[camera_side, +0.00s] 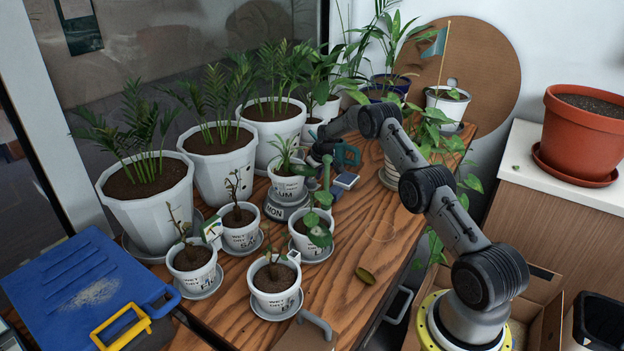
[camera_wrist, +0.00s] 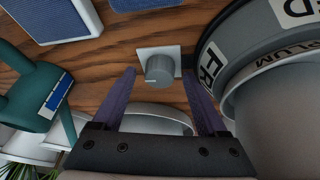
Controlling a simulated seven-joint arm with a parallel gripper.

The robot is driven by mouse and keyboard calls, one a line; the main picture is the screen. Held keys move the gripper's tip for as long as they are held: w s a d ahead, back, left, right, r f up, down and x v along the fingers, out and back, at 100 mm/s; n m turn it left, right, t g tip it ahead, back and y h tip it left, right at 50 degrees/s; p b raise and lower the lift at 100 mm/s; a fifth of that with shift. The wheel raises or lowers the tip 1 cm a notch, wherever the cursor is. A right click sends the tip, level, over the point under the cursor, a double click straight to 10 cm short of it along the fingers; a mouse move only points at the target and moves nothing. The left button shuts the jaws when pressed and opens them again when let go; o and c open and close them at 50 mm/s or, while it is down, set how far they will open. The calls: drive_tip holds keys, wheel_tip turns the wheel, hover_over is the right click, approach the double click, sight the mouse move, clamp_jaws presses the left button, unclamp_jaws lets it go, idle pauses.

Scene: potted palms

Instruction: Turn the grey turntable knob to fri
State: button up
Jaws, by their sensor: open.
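The grey knob (camera_wrist: 160,70) is a short round cylinder on a pale square plate (camera_wrist: 144,52), with a light pointer line on its face toward the left. The grey turntable (camera_wrist: 225,40) is right of it in the wrist view, with a label reading FR and part of another ending in D. In the side view the turntable (camera_side: 279,211) shows MON at its front and bears a white pot (camera_side: 287,187) marked PLUM. My gripper (camera_wrist: 159,75) is open, its purple fingers apart on either side of the knob. Contact cannot be told. The knob is hidden in the side view.
Small labelled pots (camera_side: 275,288) and large palm pots (camera_side: 148,205) crowd the table's left. The wooden table (camera_side: 345,235) is mostly clear right of the small pots.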

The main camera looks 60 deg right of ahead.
clamp_jaws()
idle(0.4)
drive_tip(key=shift+m+h, duration=0.3)
drive_tip(key=shift+m, duration=0.4)
unclamp_jaws()
drive_tip(key=shift+r, duration=0.1)
